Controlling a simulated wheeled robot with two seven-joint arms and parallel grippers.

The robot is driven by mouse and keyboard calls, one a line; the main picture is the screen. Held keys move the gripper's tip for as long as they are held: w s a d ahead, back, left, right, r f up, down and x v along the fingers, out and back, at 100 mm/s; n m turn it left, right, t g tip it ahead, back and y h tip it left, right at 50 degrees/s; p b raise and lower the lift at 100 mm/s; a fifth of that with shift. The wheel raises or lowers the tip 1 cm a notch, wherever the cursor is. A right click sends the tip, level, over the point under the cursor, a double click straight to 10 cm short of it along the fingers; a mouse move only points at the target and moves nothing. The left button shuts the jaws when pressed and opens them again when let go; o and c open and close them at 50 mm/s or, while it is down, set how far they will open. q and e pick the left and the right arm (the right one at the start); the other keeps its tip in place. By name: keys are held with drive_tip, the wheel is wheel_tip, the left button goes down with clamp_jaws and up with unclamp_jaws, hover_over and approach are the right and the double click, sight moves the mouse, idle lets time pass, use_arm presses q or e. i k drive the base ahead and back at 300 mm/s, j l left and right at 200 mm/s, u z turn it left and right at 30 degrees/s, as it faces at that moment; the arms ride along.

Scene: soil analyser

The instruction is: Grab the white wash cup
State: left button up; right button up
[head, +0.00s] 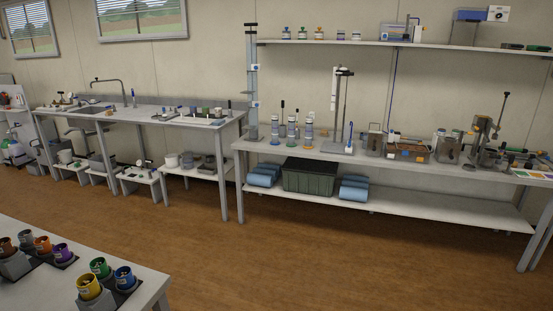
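I cannot make out for certain which thing is the white wash cup. A small white cup-like vessel (171,160) stands on a low shelf under the left bench. Another white vessel (65,156) stands farther left on a low stand beneath the sink area. Both are far away and small in the head view. Neither of my grippers is in view.
A near table (35,285) with several coloured cups, such as a yellow one (89,287), fills the lower left. The sink bench (180,118) and a long instrument bench (330,156) line the wall. The brown floor (320,255) between is clear.

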sight(219, 112)
drive_tip(key=i+l+z, duration=0.15)
drive_tip(key=i, duration=0.95)
drive_tip(key=i+l+z, duration=0.15)
drive_tip(key=i, duration=0.9)
drive_tip(key=i+j+u, duration=0.2)
drive_tip(key=i+u, duration=0.6)
drive_tip(key=i+l+u, duration=0.15)
drive_tip(key=i+u, duration=0.2)
drive_tip(key=i, duration=0.25)
drive_tip(key=i+l+u, duration=0.2)
drive_tip(key=i+u, duration=0.7)
drive_tip(key=i, duration=0.9)
drive_tip(key=i+l+z, duration=0.15)
drive_tip(key=i+z, duration=0.6)
drive_tip(key=i, duration=0.2)
drive_tip(key=i+j+z, duration=0.15)
drive_tip(key=i+z, duration=0.2)
drive_tip(key=i, duration=0.15)
